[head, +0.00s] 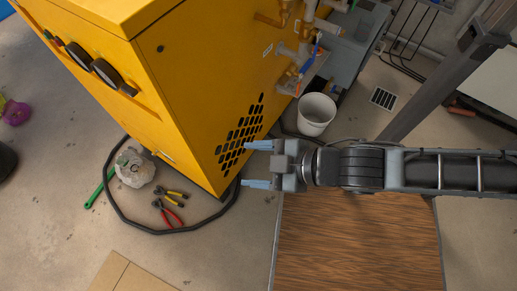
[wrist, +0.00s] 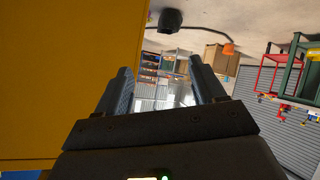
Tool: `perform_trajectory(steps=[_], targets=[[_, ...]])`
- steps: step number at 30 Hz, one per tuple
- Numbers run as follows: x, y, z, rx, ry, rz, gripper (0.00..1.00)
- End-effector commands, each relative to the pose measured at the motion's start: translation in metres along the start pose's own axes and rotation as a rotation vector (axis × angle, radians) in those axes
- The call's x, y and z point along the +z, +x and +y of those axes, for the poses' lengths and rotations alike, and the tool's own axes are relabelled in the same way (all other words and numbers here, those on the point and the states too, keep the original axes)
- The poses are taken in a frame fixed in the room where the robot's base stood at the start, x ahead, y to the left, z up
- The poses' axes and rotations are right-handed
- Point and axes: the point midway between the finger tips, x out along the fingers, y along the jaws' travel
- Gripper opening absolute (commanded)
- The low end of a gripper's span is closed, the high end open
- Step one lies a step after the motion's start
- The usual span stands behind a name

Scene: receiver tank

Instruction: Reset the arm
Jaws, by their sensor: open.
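My gripper (head: 258,165) reaches in from the right in the head view, with its two bluish fingers apart and pointing left. Nothing is between the fingers. It is beside the lower corner of the yellow machine (head: 200,90), near the black grille; I cannot tell whether it touches. In the wrist view my open gripper (wrist: 165,82) shows both fingers, with the yellow machine (wrist: 65,75) close on the left side. My arm stretches straight out over a wooden top.
The wooden top (head: 355,245) lies below my arm. A white bucket (head: 316,113) stands beside the machine's pipes and blue-handled valve (head: 308,62). Pliers (head: 168,212), a black hose (head: 140,229) and a pale lump (head: 135,168) lie on the floor at left.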

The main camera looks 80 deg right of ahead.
Motion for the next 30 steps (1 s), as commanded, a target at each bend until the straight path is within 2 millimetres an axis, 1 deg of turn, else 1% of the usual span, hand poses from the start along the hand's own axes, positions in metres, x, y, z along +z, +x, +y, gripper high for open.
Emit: perform_trajectory(steps=[15,17,20,23,24,27,30], targets=[[0.0,0.0,0.0,0.0,-0.001,-0.001,0.69],[-0.001,-0.003,0.0,-0.003,0.005,0.004,0.69],[-0.012,-0.018,-0.003,-0.023,0.048,0.042,0.69],[-0.032,-0.045,-0.004,-0.051,0.132,0.113,0.69],[-0.042,-0.057,-0.003,-0.059,0.169,0.144,0.69],[-0.064,-0.081,0.002,-0.071,0.253,0.212,0.69],[-0.079,-0.097,0.008,-0.074,0.314,0.259,0.69]])
